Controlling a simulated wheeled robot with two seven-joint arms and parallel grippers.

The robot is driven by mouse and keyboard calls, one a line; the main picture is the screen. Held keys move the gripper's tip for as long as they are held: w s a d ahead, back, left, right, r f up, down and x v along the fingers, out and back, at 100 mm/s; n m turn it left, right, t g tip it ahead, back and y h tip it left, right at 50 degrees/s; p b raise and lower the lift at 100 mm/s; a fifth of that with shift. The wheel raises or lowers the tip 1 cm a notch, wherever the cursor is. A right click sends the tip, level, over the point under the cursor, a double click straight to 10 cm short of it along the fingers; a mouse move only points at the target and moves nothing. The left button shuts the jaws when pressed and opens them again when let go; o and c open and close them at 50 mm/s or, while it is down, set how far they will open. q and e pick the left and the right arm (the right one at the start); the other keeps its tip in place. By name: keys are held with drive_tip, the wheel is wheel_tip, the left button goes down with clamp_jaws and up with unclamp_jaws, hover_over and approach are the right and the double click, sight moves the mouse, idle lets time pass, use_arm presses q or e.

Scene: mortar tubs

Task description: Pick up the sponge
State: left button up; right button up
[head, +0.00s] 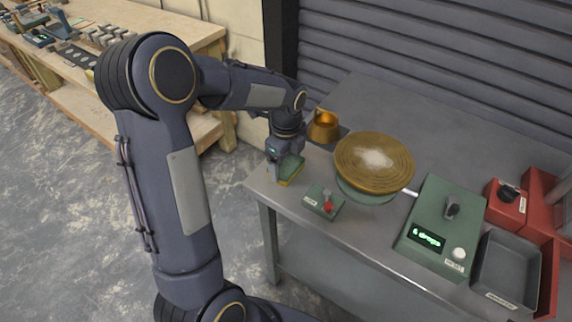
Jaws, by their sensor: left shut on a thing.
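The sponge (290,172), green with a yellow layer, is at the left end of the grey metal table (262,187). My left gripper (284,161) reaches down over it from above and is shut on it. The fingers partly hide the sponge. I cannot tell whether the sponge touches the table top. My right gripper is not in view.
Close by are a small green box with a red knob (325,202), a brass cup (323,127) and a round brass disc (374,161) on a green base. A green display device (443,228), a grey tray (506,268) and red boxes (508,202) stand to the right. A wooden workbench (150,30) stands behind left.

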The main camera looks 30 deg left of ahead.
sight(286, 164)
use_arm(q)
drive_tip(key=shift+r, duration=0.6)
wheel_tip(286, 164, up, 2)
drive_tip(key=shift+s+r, duration=0.1)
drive_tip(key=shift+r, duration=0.15)
drive_tip(key=s+d+r, duration=0.1)
drive_tip(key=s+r, duration=0.3)
drive_tip(key=s, duration=0.2)
drive_tip(key=s+d+r+b, duration=0.1)
drive_tip(key=s+r, duration=0.4)
drive_tip(key=s, duration=0.2)
drive_tip(key=shift+s+d+r, duration=0.15)
drive_tip(key=shift+s+d, duration=0.15)
